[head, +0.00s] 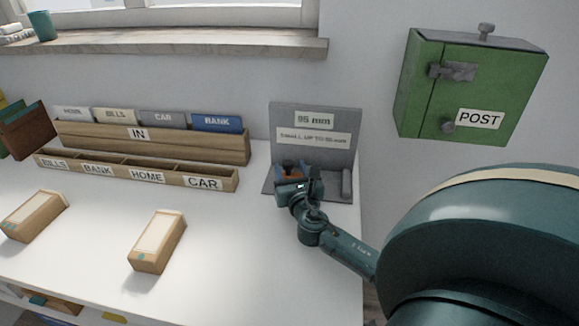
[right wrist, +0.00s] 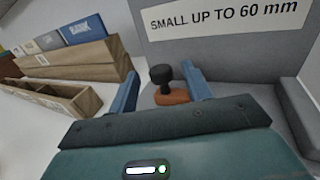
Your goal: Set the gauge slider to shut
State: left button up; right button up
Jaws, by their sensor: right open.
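The gauge (head: 340,130) is a grey upright plate on a grey base at the back right of the desk; its upper label appears to read 95 mm. Its slider, an orange-brown piece with a black knob (right wrist: 161,75), shows between my right gripper's fingers in the right wrist view. In the head view the slider (head: 289,166) is mostly hidden by my gripper. My right gripper (right wrist: 163,92) is open, with its two blue fingers on either side of the knob, not closed on it. It also shows low over the gauge base in the head view (head: 298,179). My left gripper is out of view.
A grey block (head: 346,184) stands at the base's right end. Left of the gauge are a wooden IN file box (head: 190,142) and a labelled sorter (head: 150,178). Two small boxes lie in front. A green POST box (head: 412,95) hangs on the wall.

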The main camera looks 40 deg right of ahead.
jog(key=shift+x, duration=0.9)
grip_shut()
jog(key=shift+s, duration=0.1)
